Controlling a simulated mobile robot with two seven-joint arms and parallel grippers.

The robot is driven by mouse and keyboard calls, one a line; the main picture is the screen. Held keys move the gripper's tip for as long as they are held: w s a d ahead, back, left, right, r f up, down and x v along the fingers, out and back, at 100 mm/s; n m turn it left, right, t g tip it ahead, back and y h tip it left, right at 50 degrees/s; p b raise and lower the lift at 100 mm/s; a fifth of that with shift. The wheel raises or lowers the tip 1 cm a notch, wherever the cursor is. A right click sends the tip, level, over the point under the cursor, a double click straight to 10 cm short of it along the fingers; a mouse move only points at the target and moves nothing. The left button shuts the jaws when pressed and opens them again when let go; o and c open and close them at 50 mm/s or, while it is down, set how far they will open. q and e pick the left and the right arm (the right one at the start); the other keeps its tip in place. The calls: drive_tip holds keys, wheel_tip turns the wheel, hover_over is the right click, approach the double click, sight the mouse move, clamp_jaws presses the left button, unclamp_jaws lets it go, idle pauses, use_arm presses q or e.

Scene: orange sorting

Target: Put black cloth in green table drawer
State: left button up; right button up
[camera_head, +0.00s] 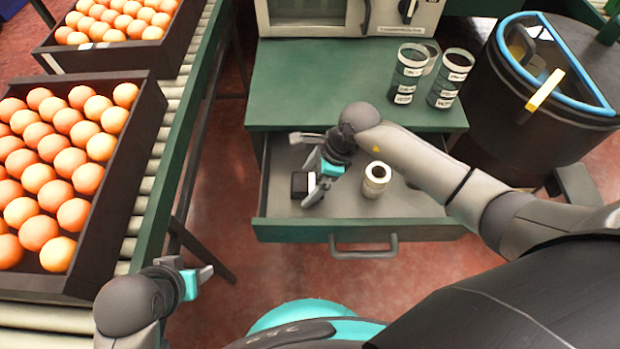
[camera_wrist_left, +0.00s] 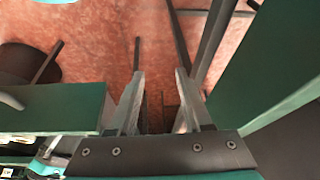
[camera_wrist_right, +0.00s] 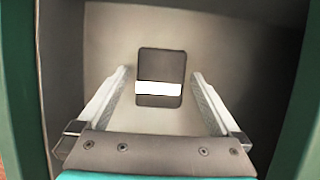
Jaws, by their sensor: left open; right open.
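The green table (camera_head: 300,85) has its drawer (camera_head: 290,233) pulled open. A small black item with a white band, which looks like the folded black cloth (camera_head: 299,184), lies on the drawer floor at its left side. In the right wrist view the cloth (camera_wrist_right: 160,64) lies flat between and beyond the fingers. My right gripper (camera_head: 307,168) is open and empty over the drawer, pointing down at the cloth and apart from it. My left gripper (camera_head: 198,277) is open and empty beside the conveyor; its spread fingers show in the left wrist view (camera_wrist_left: 160,72) above the red floor.
A white roll-like container (camera_head: 376,179) stands in the drawer under my right arm. Labelled dark cups (camera_head: 407,75) stand on the tabletop, in front of a microwave-like appliance (camera_head: 410,17). Crates of oranges (camera_head: 120,200) rest on the roller conveyor at left. A dark bin (camera_head: 530,130) stands right.

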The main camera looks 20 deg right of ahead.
drive_tip(key=shift+r, duration=0.25)
use_arm(q)
drive_tip(key=s+f+g+p, duration=0.1)
drive_tip(key=s+f+p, duration=0.2)
drive_tip(key=f, duration=0.7)
drive_tip(key=shift+a+f+g+p, duration=0.25)
drive_tip(key=shift+g+p, duration=0.15)
drive_tip(key=shift+p, duration=0.7)
use_arm(e)
drive_tip(key=v, duration=1.1)
drive_tip(key=shift+r, duration=0.4)
use_arm(q)
drive_tip(key=shift+s, duration=0.1)
use_arm(e)
drive_tip(key=shift+s+d, duration=0.1)
drive_tip(key=shift+d, duration=0.05)
